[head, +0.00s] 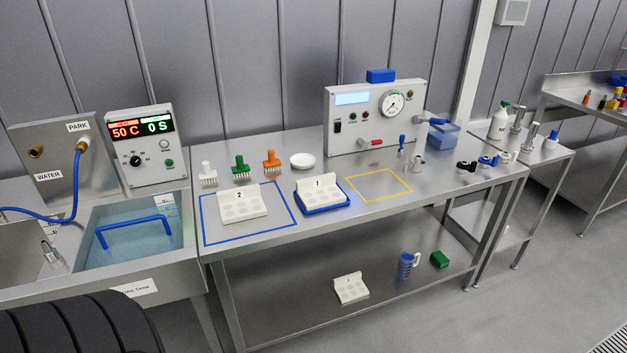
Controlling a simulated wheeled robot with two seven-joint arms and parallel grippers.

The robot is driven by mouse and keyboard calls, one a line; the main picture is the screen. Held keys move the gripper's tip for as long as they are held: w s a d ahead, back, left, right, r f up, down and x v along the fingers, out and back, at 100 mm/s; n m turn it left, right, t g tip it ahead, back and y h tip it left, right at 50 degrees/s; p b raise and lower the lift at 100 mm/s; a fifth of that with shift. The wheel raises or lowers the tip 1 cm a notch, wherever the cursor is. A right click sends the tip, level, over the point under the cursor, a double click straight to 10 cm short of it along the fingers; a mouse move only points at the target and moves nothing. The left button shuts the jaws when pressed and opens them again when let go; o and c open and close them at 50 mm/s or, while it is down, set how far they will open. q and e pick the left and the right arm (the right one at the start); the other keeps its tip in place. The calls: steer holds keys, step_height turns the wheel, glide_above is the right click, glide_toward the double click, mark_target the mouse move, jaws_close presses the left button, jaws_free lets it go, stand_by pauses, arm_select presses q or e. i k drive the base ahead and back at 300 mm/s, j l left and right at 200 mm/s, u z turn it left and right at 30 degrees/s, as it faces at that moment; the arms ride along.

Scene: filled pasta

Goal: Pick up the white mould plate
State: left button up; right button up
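Three white mould plates with round hollows and a raised numbered back edge are in the head view. Plate 2 (240,206) lies inside the blue outline on the steel table. Plate 1 (322,194) rests on a blue tray (325,208) to its right. A third plate (350,291) lies on the lower shelf; its mark is too small to read surely. Neither of my grippers is in view.
White, green and orange brushes (240,168) and a white dish (302,160) stand behind the plates. A gauge box (375,117) stands at the back. A yellow outline (379,200) is empty. A water tank (130,255) is at left; a blue jug (405,266) stands on the shelf.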

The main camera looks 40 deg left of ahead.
mark_target(315, 192)
steer(key=u, duration=1.15)
steer(key=i+l+u, duration=0.1)
steer(key=l, duration=0.35)
steer(key=i+l+u, duration=0.1)
steer(key=l, duration=0.35)
steer(key=i+l+u, duration=0.1)
steer(key=i+l, duration=0.15)
steer(key=l, duration=0.25)
steer(key=i+l+u, duration=0.1)
steer(key=l, duration=0.35)
steer(key=i+l+u, duration=0.1)
steer(key=l, duration=0.4)
steer(key=i+l+u, duration=0.1)
steer(key=l, duration=0.4)
